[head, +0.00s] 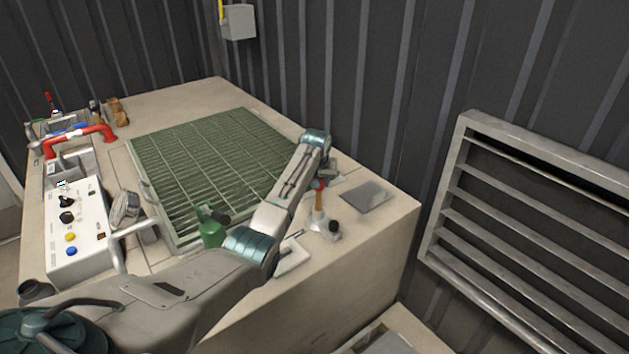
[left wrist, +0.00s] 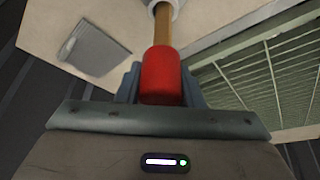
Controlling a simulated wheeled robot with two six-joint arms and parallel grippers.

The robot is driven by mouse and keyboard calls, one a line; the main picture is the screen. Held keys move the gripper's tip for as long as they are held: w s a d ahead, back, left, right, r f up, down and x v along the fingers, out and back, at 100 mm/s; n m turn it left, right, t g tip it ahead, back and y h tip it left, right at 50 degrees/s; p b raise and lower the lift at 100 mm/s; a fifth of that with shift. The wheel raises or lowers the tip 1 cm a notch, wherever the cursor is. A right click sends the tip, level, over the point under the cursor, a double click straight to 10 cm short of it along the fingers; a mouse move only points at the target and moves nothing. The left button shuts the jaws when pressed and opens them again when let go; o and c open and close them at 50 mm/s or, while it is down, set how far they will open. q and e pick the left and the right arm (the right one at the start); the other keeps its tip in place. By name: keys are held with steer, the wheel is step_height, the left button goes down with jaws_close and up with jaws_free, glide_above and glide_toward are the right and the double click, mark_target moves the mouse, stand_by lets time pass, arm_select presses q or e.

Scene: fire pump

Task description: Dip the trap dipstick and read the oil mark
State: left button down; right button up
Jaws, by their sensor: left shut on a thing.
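My left gripper (head: 323,178) is at the right part of the bench, over its near corner. It is shut on the red handle (head: 319,186) of the dipstick. In the left wrist view the gripper's fingers (left wrist: 161,88) sit on both sides of the red handle (left wrist: 161,72). The tan dipstick rod (head: 318,203) runs down from the handle to a pale collar (left wrist: 166,4) on the bench. The rod's lower end is hidden, and no oil mark can be read. My right gripper is not in view.
A grey plate (head: 367,196) lies right of the dipstick, and a black knob (head: 333,227) stands close by. A green grating (head: 205,160) fills the bench middle. A green can (head: 211,227) stands by my arm. A control box (head: 75,230) and red pipe (head: 85,134) are left.

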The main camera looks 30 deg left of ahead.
arm_select(q)
steer(key=shift+f, duration=0.8)
steer(key=shift+s+f, duration=0.1)
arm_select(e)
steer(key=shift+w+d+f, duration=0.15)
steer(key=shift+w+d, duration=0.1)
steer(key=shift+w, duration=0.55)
arm_select(q)
steer(key=c, duration=1.2)
jaws_free()
steer(key=shift+o, duration=1.2)
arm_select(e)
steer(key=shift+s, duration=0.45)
